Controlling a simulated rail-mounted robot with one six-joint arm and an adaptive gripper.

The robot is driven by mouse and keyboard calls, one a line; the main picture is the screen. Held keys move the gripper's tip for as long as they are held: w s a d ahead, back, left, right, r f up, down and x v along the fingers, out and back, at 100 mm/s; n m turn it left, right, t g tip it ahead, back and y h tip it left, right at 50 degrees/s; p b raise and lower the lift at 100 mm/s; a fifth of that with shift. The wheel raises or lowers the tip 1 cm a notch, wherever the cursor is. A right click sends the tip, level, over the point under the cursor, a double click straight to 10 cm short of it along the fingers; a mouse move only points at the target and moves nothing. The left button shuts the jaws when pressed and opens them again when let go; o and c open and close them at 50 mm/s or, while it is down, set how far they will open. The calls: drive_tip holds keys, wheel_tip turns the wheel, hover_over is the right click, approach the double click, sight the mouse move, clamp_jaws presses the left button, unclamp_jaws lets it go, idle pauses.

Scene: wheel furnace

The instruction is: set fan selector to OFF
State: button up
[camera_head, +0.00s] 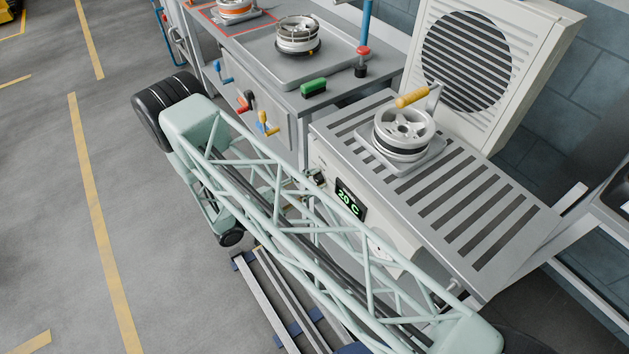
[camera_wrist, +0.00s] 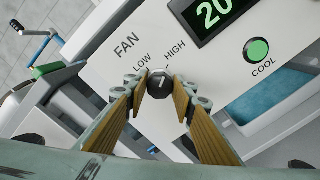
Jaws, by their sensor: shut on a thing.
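The fan selector (camera_wrist: 159,85) is a small black round knob with a white mark on its face, on a pale panel under the word FAN. LOW and HIGH are printed above it; the OFF label does not show. The white mark points roughly upward in the wrist view; its exact setting is hard to tell. My gripper (camera_wrist: 160,93) has a finger on each side of the knob and is shut on it. In the head view my pale green lattice arm crosses in front of the panel, and the gripper is not clearly seen.
A green-lit display (camera_head: 349,199) reads 20 C, and a green COOL button (camera_wrist: 257,50) sits to its lower right. A workbench (camera_head: 345,80) adjoins behind.

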drive_tip(key=n+b, duration=0.1)
drive_tip(key=n, duration=1.1)
drive_tip(key=shift+w, duration=0.15)
drive_tip(key=n, duration=0.6)
drive_tip(key=shift+a, duration=0.1)
drive_tip(key=n, duration=0.6)
drive_tip(key=shift+w+f+n, duration=0.1)
drive_tip(key=shift+n, duration=0.3)
idle(0.4)
drive_tip(key=o, duration=0.8)
drive_tip(key=shift+o, duration=0.2)
drive_tip(key=shift+a, duration=0.1)
